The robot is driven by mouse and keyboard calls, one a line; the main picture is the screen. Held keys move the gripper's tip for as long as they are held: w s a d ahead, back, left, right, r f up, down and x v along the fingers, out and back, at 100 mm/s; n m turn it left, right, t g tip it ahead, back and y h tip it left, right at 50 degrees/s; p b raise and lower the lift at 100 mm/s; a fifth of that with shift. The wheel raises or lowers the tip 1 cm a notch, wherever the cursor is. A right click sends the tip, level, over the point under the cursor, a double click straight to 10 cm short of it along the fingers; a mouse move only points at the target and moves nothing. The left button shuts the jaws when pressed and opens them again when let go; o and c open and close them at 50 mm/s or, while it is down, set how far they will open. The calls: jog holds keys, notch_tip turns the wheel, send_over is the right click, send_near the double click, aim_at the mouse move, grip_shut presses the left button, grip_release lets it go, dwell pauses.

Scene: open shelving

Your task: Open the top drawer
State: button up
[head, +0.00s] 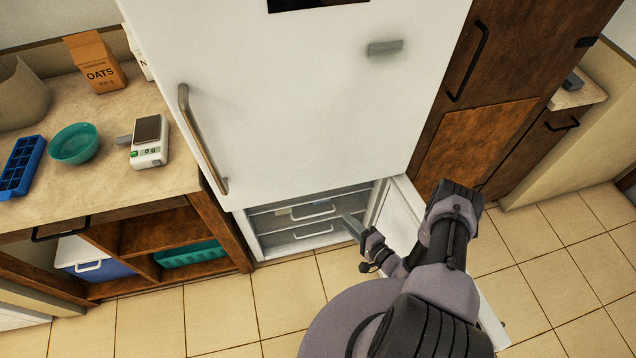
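The top drawer (277,221) is in the open lower compartment of the white fridge. Its front is pale and translucent, with a light bar handle (313,216). It looks pushed in. A lower drawer (279,240) with a similar handle (313,233) sits beneath it. My gripper (349,222) is in front of the right part of the drawers, to the right of the handles and apart from them as far as I can see. Its fingers are small and seen at an angle, so I cannot tell whether they are open or shut.
The compartment's door (398,208) stands open at the right, close beside my arm and partly hidden by it. The large upper fridge door (290,110) is shut. A wooden shelf unit and counter (95,185) stand at the left. Tiled floor (215,308) in front is clear.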

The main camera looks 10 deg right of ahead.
jog(key=b+x, duration=0.6)
jog(key=x, duration=1)
jog(key=shift+w+a, duration=0.25)
jog(key=shift+a, duration=0.05)
grip_shut()
dwell(0.4)
